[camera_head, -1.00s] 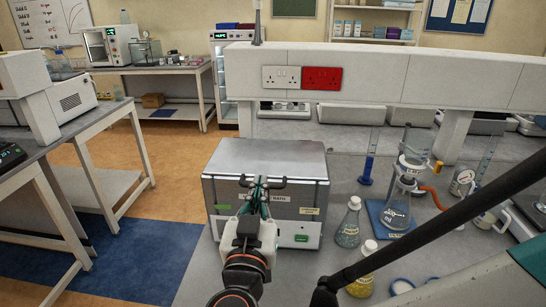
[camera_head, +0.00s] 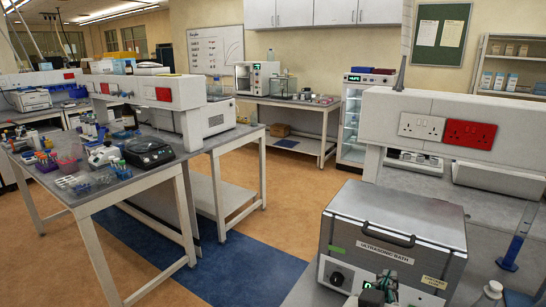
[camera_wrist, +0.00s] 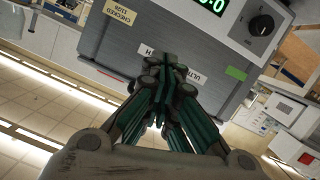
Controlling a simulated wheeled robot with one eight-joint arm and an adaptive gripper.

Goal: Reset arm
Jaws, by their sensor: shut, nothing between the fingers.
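The ultrasonic bath (camera_head: 398,225) is a grey metal box with a closed lid and a dark handle. It stands on the bench at the lower right of the head view. In the wrist view, its front (camera_wrist: 215,50) with knob, green display and labels shows beyond my fingers, upside down. My gripper (camera_wrist: 163,70) has dark green fingers drawn together, with nothing held between them. It is in front of the bath; I cannot tell the exact gap. In the head view, only a small part of it shows at the bottom edge, before the bath's front.
A side bench (camera_head: 130,190) at left carries a dark balance (camera_head: 150,152), racks and tubes. A white socket rail (camera_head: 455,125) runs behind the bath. A blue-based cylinder (camera_head: 512,250) and a flask (camera_head: 490,293) stand to its right. The floor between the benches is clear.

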